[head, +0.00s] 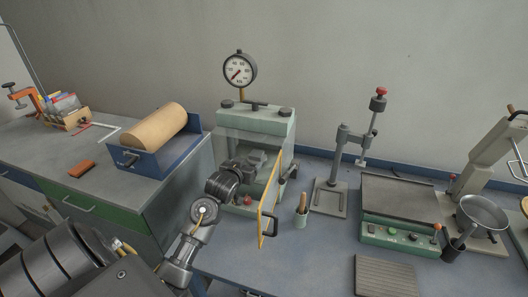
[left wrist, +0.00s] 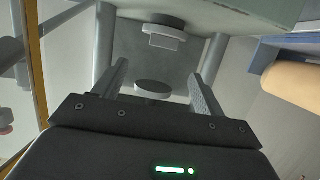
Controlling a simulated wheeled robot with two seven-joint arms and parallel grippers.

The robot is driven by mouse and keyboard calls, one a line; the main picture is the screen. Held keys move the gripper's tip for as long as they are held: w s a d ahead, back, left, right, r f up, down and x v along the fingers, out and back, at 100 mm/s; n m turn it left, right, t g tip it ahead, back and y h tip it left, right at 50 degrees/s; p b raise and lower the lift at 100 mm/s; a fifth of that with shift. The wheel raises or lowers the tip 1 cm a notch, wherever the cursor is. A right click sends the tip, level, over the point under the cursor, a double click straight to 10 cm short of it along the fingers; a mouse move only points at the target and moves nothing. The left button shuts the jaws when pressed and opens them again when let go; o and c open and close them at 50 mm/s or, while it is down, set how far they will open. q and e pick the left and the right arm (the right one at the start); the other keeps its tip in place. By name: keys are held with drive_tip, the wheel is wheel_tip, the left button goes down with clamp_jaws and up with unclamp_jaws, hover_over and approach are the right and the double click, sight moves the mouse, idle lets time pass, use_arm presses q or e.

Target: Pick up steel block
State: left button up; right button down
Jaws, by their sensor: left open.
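The left wrist view looks upside down into the chamber of a green testing press (head: 262,122). A small light grey block (left wrist: 163,41), seemingly the steel block, sits against a dark round platen (left wrist: 160,20). Another dark disc (left wrist: 153,87) faces it across the gap. My left gripper (left wrist: 158,72) is open, with one finger on each side of the view and nothing between them. The block is beyond the fingertips, apart from them. In the head view my left gripper (head: 258,160) reaches into the press's open front and hides the block. My right gripper is not in view.
The press's yellow-edged door (head: 268,207) stands open on the right of my arm. A wooden-handled tool cup (head: 301,217) is close by. A blue box with a tan roll (head: 160,132) stands left. A dial gauge (head: 239,70) rises above the press.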

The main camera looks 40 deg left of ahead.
sight(256, 154)
use_arm(q)
drive_tip(key=shift+w+a, duration=0.3)
drive_tip(key=shift+w, duration=0.2)
drive_tip(key=shift+w+a, duration=0.25)
drive_tip(key=shift+w, duration=0.25)
drive_tip(key=x, duration=0.2)
drive_tip(key=shift+w+f+p, duration=0.2)
drive_tip(key=shift+f+p, duration=0.1)
drive_tip(key=shift+p, duration=0.05)
drive_tip(key=shift+w, duration=0.1)
drive_tip(key=shift+a, duration=0.1)
drive_tip(key=shift+w+a, duration=0.15)
drive_tip(key=shift+w, duration=0.15)
drive_tip(key=shift+f+p+x, duration=0.15)
drive_tip(key=shift+p+x, duration=0.2)
drive_tip(key=shift+x, duration=0.75)
drive_tip(key=shift+f+p+x, duration=0.15)
drive_tip(key=shift+p+x, duration=0.2)
drive_tip(key=shift+x, duration=0.7)
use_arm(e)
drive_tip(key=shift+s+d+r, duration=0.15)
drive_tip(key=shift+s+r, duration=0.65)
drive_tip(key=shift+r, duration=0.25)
